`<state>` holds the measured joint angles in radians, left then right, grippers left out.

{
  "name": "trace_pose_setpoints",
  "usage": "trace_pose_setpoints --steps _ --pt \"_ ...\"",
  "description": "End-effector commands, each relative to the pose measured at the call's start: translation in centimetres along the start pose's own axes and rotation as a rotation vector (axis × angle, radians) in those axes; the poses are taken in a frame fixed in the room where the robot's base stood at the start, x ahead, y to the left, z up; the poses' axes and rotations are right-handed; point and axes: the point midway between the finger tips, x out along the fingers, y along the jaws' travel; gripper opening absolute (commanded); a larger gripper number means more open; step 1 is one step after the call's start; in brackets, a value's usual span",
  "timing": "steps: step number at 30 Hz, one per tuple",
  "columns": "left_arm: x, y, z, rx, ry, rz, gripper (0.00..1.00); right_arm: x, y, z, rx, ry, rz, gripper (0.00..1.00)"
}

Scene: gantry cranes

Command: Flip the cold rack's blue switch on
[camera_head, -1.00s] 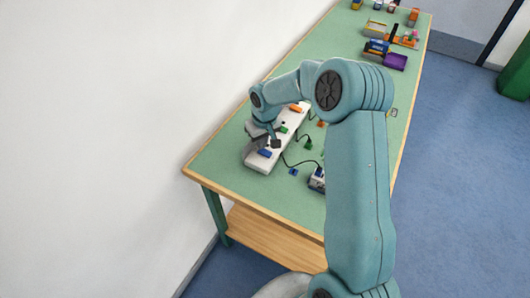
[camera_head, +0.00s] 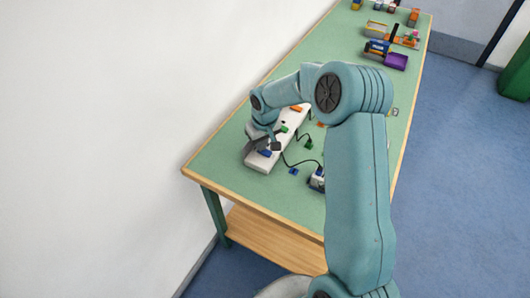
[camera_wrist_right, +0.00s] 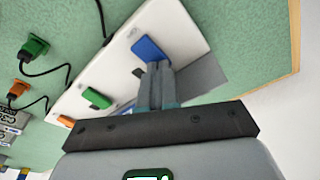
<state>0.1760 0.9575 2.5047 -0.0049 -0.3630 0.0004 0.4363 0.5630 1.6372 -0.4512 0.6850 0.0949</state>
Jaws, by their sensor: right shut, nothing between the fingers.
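A white strip (camera_head: 258,166) with coloured rocker switches lies near the table's near left corner; it also shows in the right wrist view (camera_wrist_right: 187,32). Its blue switch (camera_wrist_right: 151,49) is at one end, with a green switch (camera_wrist_right: 97,98) and an orange switch (camera_wrist_right: 66,121) further along. My right gripper (camera_wrist_right: 158,68) is shut and empty, its fingertips right at the blue switch's edge. I cannot tell whether they touch it. In the head view the blue switch (camera_head: 265,154) is beside my right gripper (camera_head: 270,148). My left gripper is not in view.
Black cords run from the strip to a green plug (camera_wrist_right: 34,48) and an orange plug (camera_wrist_right: 17,88). A blue plug piece (camera_head: 293,171) lies on the green table top (camera_head: 220,170). A purple bin (camera_head: 396,61) and other items stand at the far end. A white wall is at left.

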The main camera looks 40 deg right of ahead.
Motion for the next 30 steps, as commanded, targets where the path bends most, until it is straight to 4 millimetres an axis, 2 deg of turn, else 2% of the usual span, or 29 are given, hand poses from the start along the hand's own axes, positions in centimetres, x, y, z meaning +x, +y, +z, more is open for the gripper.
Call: trace_pose_setpoints --steps 4,10,30 --pt "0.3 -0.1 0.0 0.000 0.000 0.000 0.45 0.4 0.0 0.1 0.000 -0.004 0.000 0.00" --pt "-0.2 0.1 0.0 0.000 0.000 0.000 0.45 -0.2 0.0 0.1 0.000 -0.006 0.000 0.00" --pt "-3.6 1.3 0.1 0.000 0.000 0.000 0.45 -6.2 0.0 -0.9 0.000 -0.001 0.000 0.00"
